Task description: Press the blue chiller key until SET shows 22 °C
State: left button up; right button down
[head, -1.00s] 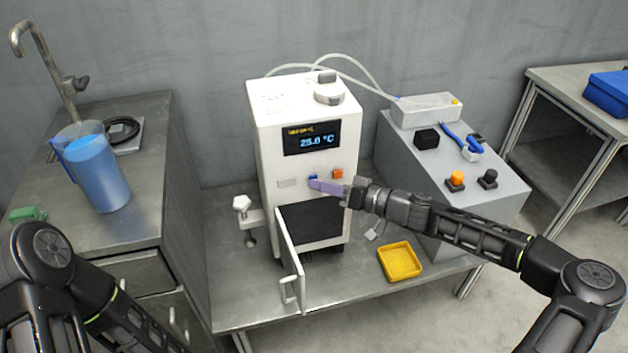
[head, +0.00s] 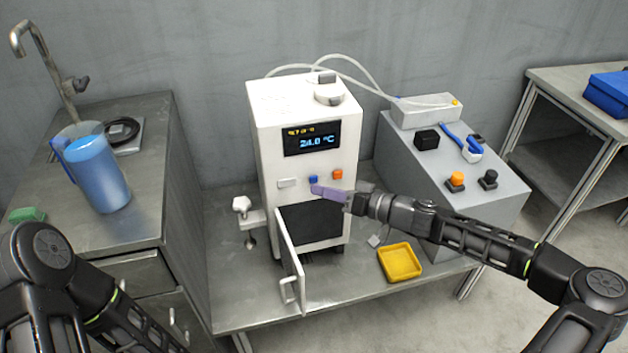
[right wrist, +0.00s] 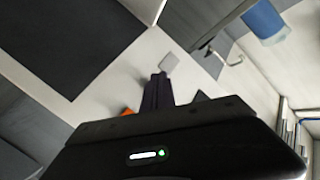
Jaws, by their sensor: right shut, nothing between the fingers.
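The white chiller (head: 264,150) stands on the metal bench, and its dark display (head: 312,138) reads 24.0 °C in blue digits; the small yellow line above is too small to read. The blue key (head: 313,179) is on its front panel, left of an orange key (head: 337,174). My right gripper (head: 315,189) is shut and empty, its purple-grey tip just below the blue key, which shows clear of it. The fingers (right wrist: 157,88) also show in the right wrist view, close to the white panel, where the blue key is hidden. My left gripper is out of view.
The chiller's lower door (head: 291,262) hangs open toward me. A yellow tray (head: 400,262) lies on the bench at right, beside a grey console (head: 470,177) with knobs. A jug of blue liquid (head: 97,175) stands on the left counter.

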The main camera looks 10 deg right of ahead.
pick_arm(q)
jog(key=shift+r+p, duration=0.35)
pick_arm(e)
jog(key=s, duration=0.5)
jog(key=shift+d, duration=0.15)
jog(key=shift+f, duration=0.1)
dwell(3.5)
jog(key=s+a+f+m+g+h+b, duration=0.1)
jog(key=s+a+f+m+g+b, duration=0.4)
jog(key=s+f, duration=0.5)
pick_arm(q)
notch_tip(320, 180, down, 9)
jog(key=b, duration=0.3)
jog(key=shift+b, duration=0.35)
pick_arm(e)
jog(key=w+d+r+m+t+h, duration=0.2)
jog(key=w+d+r+m, duration=0.3)
jog(key=r+m, duration=0.5)
jog(key=shift+w+r+t+h, duration=0.3)
jog(key=shift+w+t, duration=0.3)
jog(key=shift+t, duration=0.3)
